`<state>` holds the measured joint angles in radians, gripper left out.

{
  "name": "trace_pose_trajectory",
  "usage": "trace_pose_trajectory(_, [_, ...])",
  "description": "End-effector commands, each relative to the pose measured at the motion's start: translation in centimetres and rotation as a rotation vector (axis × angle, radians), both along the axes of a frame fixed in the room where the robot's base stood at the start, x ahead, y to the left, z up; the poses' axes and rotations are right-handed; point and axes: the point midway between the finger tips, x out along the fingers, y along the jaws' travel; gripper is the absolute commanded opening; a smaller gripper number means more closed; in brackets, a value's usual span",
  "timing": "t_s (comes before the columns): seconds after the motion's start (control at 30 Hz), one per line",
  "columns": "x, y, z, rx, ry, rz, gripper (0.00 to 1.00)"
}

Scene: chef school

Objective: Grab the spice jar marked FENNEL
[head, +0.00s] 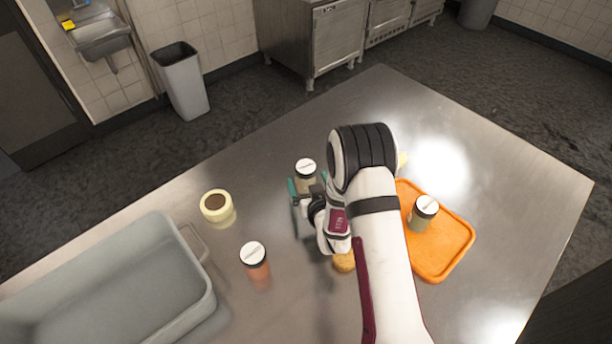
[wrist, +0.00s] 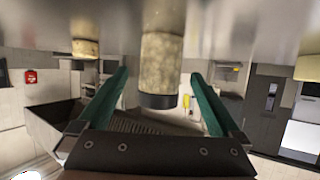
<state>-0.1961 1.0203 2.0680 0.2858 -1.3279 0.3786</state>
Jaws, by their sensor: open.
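Three jars with black-rimmed lids and white lid labels stand upright on the steel table. One (head: 306,167) is at my gripper, one with reddish contents (head: 256,270) is nearer and left, and one with greenish contents (head: 420,218) is on the orange tray. The label writing is too small to read, so I cannot tell which is FENNEL. My gripper (head: 307,186) is open, its green fingers beside the first jar. In the wrist view, which looks upside down, a speckled beige jar (wrist: 161,68) shows in the gap between the fingers (wrist: 160,76); I see no grip on it.
A cream round object with a brown top (head: 217,207) stands left of my gripper. A large grey bin (head: 190,268) fills the near left. A golden-brown item (head: 344,262) lies partly hidden by my arm. The orange tray (head: 452,240) is at right. The far table is clear.

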Motion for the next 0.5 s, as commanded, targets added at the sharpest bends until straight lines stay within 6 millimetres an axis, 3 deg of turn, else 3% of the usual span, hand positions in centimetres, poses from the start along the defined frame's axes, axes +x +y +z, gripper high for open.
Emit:
trace_pose_trajectory(0.3, [4.7,1.4,-1.4,-0.001,0.0,0.0,1.0])
trace_pose_trajectory(0.5, [5.3,1.5,-1.7,-0.001,0.001,0.0,1.0])
